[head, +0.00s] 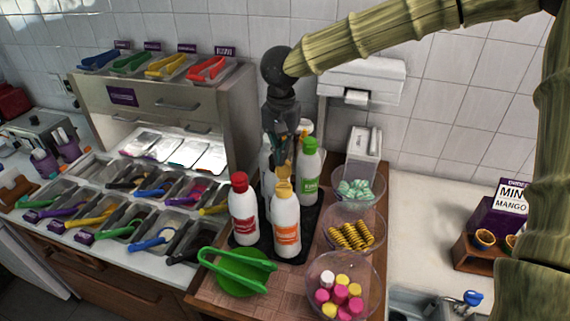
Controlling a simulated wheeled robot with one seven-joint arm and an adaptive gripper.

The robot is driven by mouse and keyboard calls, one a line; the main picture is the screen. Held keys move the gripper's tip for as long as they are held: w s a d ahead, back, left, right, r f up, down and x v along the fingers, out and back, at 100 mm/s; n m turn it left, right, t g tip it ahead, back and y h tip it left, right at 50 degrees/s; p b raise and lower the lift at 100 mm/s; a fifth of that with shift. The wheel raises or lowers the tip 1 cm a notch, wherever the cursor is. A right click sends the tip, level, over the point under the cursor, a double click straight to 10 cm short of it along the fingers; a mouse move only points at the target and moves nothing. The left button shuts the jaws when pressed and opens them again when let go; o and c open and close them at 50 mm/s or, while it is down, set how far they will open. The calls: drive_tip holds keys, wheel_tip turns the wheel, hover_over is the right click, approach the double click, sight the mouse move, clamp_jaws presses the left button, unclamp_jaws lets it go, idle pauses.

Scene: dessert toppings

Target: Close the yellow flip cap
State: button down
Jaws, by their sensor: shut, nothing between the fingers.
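The yellow flip cap (284,187) tops a white bottle with an orange label (287,225), which stands upright on a black mat (262,247). A yellow piece rises above the cap, seemingly its raised lid. My gripper (283,160) points down just above and behind the cap, shut and empty. Its dark fingers overlap the raised yellow piece, so I cannot tell whether they touch it.
A red-capped bottle (243,210) stands close on the left, a green-capped bottle (308,170) behind on the right. Another white bottle is mostly hidden behind my gripper.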

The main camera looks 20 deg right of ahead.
sight(286, 173)
drive_tip(key=shift+s+d+f, duration=0.2)
drive_tip(key=shift+s+f, duration=0.3)
drive_tip(key=shift+s, duration=0.35)
drive_tip(key=shift+s+a+r+p, duration=0.1)
drive_tip(key=shift+s+r+p, duration=0.15)
drive_tip(key=shift+s+p, duration=0.6)
drive_tip(key=shift+w+f, duration=0.1)
drive_tip(key=r+p, duration=0.2)
drive_tip(key=p, duration=0.1)
drive_tip(key=shift+w+r, duration=0.4)
wheel_tip(286, 173, up, 4)
drive_tip(key=p, duration=0.4)
drive_tip(key=shift+f, duration=0.15)
drive_tip(key=shift+r+p, duration=0.5)
drive_tip(key=shift+r, duration=0.55)
drive_tip(key=shift+w, duration=0.1)
